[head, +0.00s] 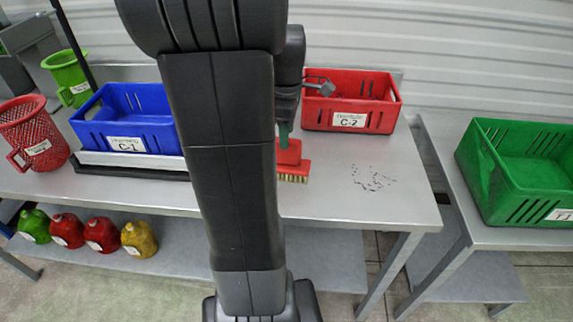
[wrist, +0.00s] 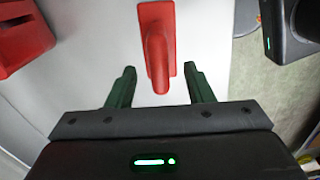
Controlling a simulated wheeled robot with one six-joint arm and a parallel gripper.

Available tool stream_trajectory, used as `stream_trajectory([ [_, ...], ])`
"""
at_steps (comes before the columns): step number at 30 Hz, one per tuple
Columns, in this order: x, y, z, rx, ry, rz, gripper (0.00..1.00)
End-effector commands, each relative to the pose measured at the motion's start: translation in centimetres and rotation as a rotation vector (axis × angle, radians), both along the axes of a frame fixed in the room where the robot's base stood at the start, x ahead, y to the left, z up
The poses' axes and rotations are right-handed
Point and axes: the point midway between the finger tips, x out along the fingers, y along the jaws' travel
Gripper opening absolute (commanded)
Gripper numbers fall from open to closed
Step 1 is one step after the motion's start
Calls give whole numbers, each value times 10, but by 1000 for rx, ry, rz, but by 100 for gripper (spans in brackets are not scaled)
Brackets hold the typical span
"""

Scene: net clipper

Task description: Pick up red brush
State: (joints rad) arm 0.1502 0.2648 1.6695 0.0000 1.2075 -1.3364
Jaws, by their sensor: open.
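The red brush (head: 291,160) sits on the metal table, with its pale bristles at the front edge, partly hidden by my arm in the head view. In the wrist view the red brush (wrist: 156,45) shows from above, its handle pointing toward my gripper. My gripper (wrist: 162,82) is open, with its two green fingers apart and nothing between their tips but the handle end just ahead. In the head view a green finger (head: 284,135) shows above the brush; the other is hidden.
A blue crate (head: 125,143) stands left and a red crate (head: 350,120) stands behind right on the table (head: 330,205). Dark specks (head: 372,178) lie right of the brush. A green crate (head: 500,185) is on another table. Several bottles (head: 102,235) stand on the lower shelf.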

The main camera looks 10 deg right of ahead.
Motion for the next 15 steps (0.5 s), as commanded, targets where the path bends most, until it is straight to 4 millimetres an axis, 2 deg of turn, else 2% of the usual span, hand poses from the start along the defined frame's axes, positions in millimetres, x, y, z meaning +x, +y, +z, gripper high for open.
stream_trajectory([
  [7, 0, 0, -20, 0, 3, 0, 47],
  [15, 2, 0, -57, 0, 3, 0, 47],
])
